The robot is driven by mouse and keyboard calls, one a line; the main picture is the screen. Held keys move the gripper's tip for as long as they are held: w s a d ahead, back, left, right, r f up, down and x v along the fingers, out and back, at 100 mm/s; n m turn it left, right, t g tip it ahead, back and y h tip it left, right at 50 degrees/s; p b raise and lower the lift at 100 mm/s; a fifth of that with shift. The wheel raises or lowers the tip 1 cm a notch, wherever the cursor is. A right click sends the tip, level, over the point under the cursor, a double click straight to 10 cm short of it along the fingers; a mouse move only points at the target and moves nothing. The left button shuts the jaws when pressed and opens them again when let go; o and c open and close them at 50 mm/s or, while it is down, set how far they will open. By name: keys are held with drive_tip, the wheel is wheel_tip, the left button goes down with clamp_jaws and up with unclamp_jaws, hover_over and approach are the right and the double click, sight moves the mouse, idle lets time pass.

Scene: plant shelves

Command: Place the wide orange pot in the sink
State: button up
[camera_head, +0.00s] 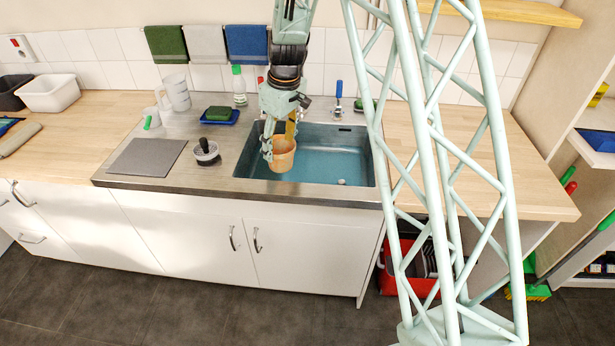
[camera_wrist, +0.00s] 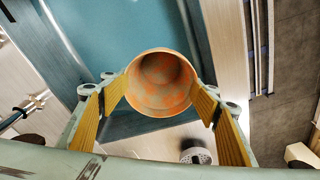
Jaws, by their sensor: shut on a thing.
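The wide orange pot (camera_head: 282,155) is between the fingers of my gripper (camera_head: 279,140), over the left part of the sink (camera_head: 340,150) in the head view. In the wrist view the pot (camera_wrist: 161,82) shows its round opening and mottled orange inside. The yellow finger pads of my gripper (camera_wrist: 160,100) press on both sides of it. The blue-green basin of the sink (camera_wrist: 120,40) lies behind the pot in that view. I cannot tell whether the pot's base touches the basin floor.
Left of the sink stand a black-knobbed round item (camera_head: 206,152), a grey mat (camera_head: 147,157) and a green sponge on a blue dish (camera_head: 219,115). A white jug (camera_head: 177,92) and a green-capped bottle (camera_head: 239,85) stand behind.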

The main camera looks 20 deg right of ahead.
sight(277, 168)
drive_tip(key=shift+w+a+f+n, duration=0.45)
drive_tip(key=shift+w+a+n, duration=0.05)
drive_tip(key=shift+a+n, duration=0.1)
drive_tip(key=shift+f, duration=0.15)
drive_tip(key=shift+f+b, duration=0.4)
drive_tip(key=shift+f, duration=2.6)
drive_tip(key=shift+f, duration=1.85)
drive_tip(key=shift+f+b, duration=0.2)
drive_tip(key=shift+b, duration=0.25)
drive_tip(key=o, duration=0.8)
drive_tip(key=shift+o, duration=0.2)
drive_tip(key=shift+r+p, duration=0.25)
drive_tip(key=shift+p, duration=0.05)
